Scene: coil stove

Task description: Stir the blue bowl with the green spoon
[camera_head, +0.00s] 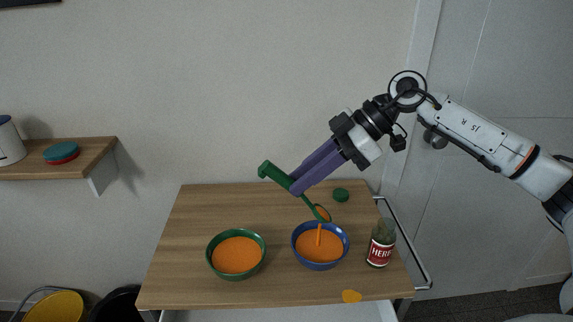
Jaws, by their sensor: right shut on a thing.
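My right gripper (296,187), with long purple fingers, reaches in from the right and is shut on the green spoon (275,174). The spoon is tilted, its thick handle end up at the left and its head down at the right, over the far rim of the blue bowl (297,252). Orange shows in the spoon's head. The blue bowl holds orange contents, and a thin orange strip stands up from them below the spoon; I cannot tell whether it is a stream. My left gripper is not in view.
A green bowl (261,263) with orange contents stands left of the blue bowl on the wooden top (205,205). A red-labelled jar (380,251) stands at the right, a green lid (341,195) behind. An orange patch (351,296) lies near the front edge. A shelf (95,151) is at the left.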

